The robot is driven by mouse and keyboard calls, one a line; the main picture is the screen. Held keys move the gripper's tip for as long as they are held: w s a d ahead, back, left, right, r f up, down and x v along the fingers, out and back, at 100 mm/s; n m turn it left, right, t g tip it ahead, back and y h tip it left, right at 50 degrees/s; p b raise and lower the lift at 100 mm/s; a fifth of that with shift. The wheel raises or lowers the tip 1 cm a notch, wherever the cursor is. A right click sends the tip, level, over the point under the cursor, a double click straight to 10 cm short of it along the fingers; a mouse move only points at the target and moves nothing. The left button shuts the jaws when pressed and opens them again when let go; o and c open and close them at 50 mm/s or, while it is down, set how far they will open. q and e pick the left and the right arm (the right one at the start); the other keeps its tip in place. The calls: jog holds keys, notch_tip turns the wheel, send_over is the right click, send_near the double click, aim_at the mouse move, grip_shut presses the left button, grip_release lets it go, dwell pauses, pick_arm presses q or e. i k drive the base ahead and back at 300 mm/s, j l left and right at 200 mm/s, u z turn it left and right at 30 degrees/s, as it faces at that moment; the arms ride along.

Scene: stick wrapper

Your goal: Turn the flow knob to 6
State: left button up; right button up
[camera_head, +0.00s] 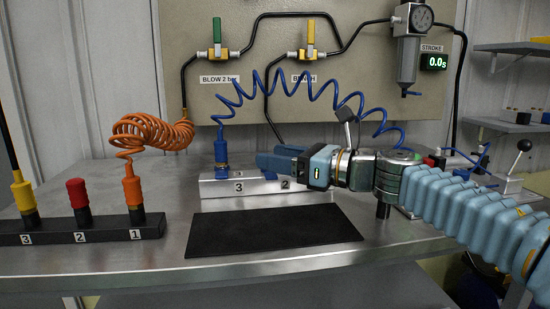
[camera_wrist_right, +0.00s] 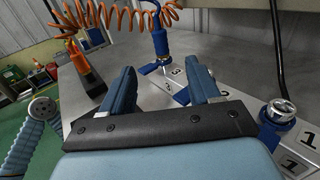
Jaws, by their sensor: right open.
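I cannot pick out a knob clearly marked as the flow knob in either view. My right gripper (camera_head: 268,161) reaches in from the right above the silver block (camera_head: 222,188) labelled 3 and 2, with its fingers pointing left. In the right wrist view its two blue fingers (camera_wrist_right: 162,76) are apart with nothing between them. Beyond them a blue fitting (camera_wrist_right: 160,44) stands at position 3; it also shows in the head view (camera_head: 221,153). A silver-topped blue fitting (camera_wrist_right: 280,112) is right of the fingers, near label 1.
A black mat (camera_head: 275,231) lies in front of the silver block. A black strip (camera_head: 85,230) with yellow, red and orange connectors is at the left. Coiled orange (camera_head: 155,132) and blue (camera_head: 270,88) hoses hang nearby.

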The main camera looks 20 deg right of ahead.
aim_at(464, 174)
jog(key=k, duration=1)
